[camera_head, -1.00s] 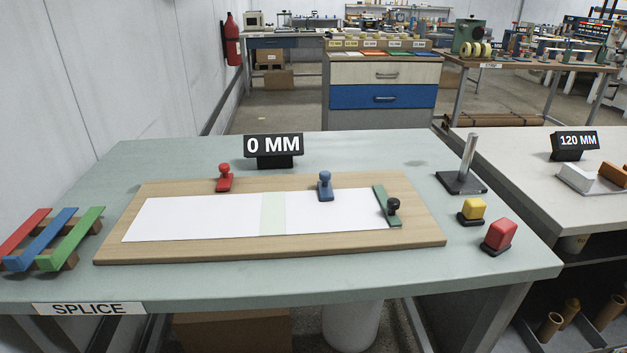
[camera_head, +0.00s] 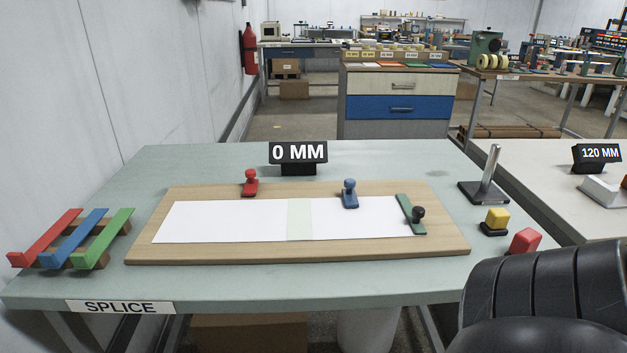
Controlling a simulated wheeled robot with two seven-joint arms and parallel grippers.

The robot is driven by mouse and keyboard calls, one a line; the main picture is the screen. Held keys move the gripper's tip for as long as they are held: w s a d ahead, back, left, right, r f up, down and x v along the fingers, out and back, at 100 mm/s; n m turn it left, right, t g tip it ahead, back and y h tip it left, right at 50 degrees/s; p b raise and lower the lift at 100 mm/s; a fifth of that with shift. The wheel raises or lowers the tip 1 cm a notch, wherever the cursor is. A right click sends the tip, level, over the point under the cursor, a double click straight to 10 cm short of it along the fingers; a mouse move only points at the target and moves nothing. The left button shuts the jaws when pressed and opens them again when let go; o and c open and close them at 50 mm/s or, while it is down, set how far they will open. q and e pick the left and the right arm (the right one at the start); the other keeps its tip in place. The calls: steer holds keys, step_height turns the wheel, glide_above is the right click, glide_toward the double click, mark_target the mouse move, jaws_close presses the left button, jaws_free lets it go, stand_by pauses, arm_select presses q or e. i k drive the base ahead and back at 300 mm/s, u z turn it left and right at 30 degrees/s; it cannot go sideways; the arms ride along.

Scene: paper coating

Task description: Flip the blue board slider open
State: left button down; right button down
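A wooden board (camera_head: 300,254) lies on the green table, with a white paper strip (camera_head: 220,222) and a pale green band across it. A blue knob-topped slider (camera_head: 349,193) stands upright at the paper's far edge, right of the board's middle. A red knob-topped piece (camera_head: 250,183) stands at the far edge to its left. A black part of my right arm fills the lower right corner. Neither gripper's fingers show. Nothing touches the blue slider.
Red, blue and green angled bars (camera_head: 90,226) rest on a rack at the left. A "0 MM" sign (camera_head: 298,153) stands behind the board. A metal post (camera_head: 488,175), a yellow block (camera_head: 496,219) and a red block (camera_head: 525,240) stand at the right.

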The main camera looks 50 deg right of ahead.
mark_target(349, 194)
steer(key=k, duration=0.8)
steer(key=z, duration=0.95)
steer(key=i, duration=0.45)
steer(key=z, duration=0.1)
